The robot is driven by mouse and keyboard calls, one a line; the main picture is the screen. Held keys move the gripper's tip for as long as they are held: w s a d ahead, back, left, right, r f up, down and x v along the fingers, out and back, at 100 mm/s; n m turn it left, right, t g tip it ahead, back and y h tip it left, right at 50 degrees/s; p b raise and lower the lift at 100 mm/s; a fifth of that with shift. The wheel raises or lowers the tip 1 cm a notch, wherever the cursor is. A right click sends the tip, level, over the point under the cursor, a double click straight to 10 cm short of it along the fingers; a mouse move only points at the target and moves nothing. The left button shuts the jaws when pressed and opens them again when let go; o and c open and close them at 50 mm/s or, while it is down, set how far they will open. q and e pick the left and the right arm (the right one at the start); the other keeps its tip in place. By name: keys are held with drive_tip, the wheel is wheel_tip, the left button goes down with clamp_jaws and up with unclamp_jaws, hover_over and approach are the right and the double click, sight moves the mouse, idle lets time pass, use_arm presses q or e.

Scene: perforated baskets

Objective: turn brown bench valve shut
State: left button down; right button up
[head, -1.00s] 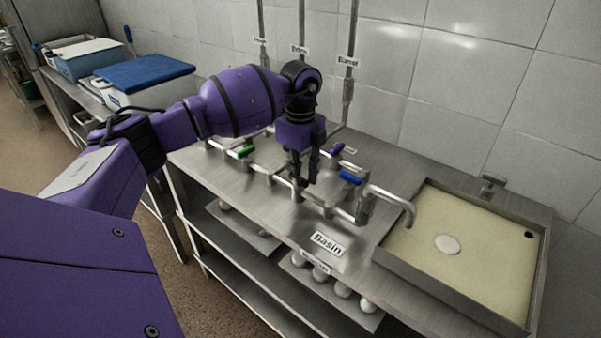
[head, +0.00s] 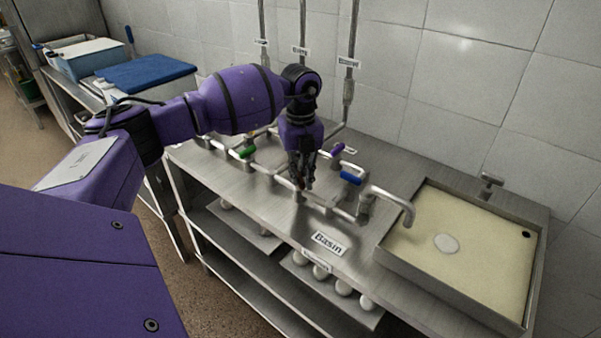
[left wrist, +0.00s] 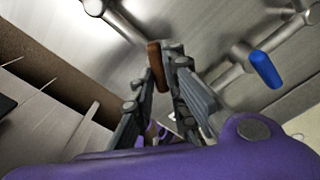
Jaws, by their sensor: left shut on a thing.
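The brown valve handle (left wrist: 154,62) shows in the left wrist view, between the fingertips of my left gripper (left wrist: 164,68). The fingers are closed on it. In the head view my left gripper (head: 303,184) points down at the pipework in the middle of the steel bench (head: 225,178), and it hides the brown handle there. The pipe under the handle is partly covered by the fingers. My right gripper is in neither view.
Nearby valves have a green handle (head: 246,152), a purple handle (head: 337,149) and a blue handle (head: 351,177). A bent spout (head: 392,196) reaches toward the basin (head: 470,248) at right. A "Basin" label (head: 328,243) lies at the bench's front.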

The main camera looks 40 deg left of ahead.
use_arm(q)
drive_tip(key=m, duration=0.4)
drive_tip(key=shift+s+a+m, duration=0.1)
drive_tip(key=shift+m, duration=1.1)
drive_tip(key=m, duration=0.3)
drive_tip(key=shift+a, duration=0.15)
drive_tip(key=shift+m, duration=0.6)
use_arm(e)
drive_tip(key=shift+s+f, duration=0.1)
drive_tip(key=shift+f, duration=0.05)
use_arm(q)
drive_tip(key=shift+m, duration=0.3)
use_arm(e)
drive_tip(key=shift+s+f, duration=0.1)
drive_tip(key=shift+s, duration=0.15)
use_arm(q)
drive_tip(key=c, duration=1.7)
unclamp_jaws()
drive_tip(key=shift+c, duration=0.2)
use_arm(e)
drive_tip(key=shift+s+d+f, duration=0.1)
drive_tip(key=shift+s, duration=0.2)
